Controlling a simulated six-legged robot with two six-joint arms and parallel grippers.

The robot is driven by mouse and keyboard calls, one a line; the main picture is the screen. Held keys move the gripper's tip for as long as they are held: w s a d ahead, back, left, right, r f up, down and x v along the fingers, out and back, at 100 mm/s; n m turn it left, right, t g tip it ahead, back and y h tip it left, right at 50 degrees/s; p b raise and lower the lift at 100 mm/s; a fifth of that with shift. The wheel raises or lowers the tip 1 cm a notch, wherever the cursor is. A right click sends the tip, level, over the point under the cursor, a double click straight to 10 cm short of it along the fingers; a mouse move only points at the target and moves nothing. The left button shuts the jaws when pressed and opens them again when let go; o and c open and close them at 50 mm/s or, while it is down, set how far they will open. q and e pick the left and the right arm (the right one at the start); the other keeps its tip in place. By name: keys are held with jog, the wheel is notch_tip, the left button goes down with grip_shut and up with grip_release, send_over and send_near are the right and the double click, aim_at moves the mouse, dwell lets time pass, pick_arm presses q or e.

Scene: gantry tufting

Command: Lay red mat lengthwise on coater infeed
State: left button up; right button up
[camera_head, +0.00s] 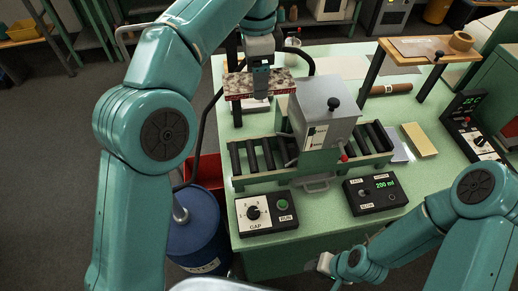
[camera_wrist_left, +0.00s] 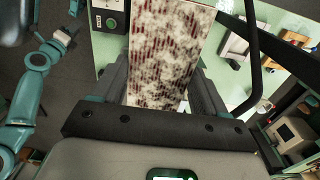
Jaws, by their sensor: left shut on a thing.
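The red mat (camera_head: 260,86) is a flat strip mottled red and cream, and it also fills the upper middle of the left wrist view (camera_wrist_left: 165,50). My left gripper (camera_head: 261,82) comes down on it from above and is shut on it. The mat is held level above the table, behind the coater's left roller bed. The coater (camera_head: 325,105) is a grey box in mid-table. The infeed rollers (camera_head: 253,156) on its left look bare. My right gripper (camera_head: 326,262) is low at the table's front edge, away from the mat; its jaws are too small to read.
A raised wooden shelf (camera_head: 425,47) stands back right. A blue drum (camera_head: 200,230) stands left of the table.

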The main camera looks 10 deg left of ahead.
pick_arm(q)
jog(key=f, duration=0.2)
jog(key=f+b, duration=0.1)
jog(key=f, duration=0.1)
jog(key=shift+s+a, duration=0.2)
jog(key=shift+s, duration=0.05)
notch_tip(320, 180, down, 22)
jog(key=shift+w+d+r, duration=0.2)
jog(key=shift+w+d, duration=0.1)
jog(key=o, duration=1)
jog(key=shift+w+d+f, duration=0.1)
jog(key=shift+w, duration=0.05)
jog(key=shift+o, duration=0.2)
notch_tip(320, 180, up, 13)
jog(key=shift+f+b, duration=0.15)
jog(key=shift+b, duration=0.25)
pick_arm(e)
notch_tip(320, 180, down, 3)
jog(key=shift+s+f, duration=0.1)
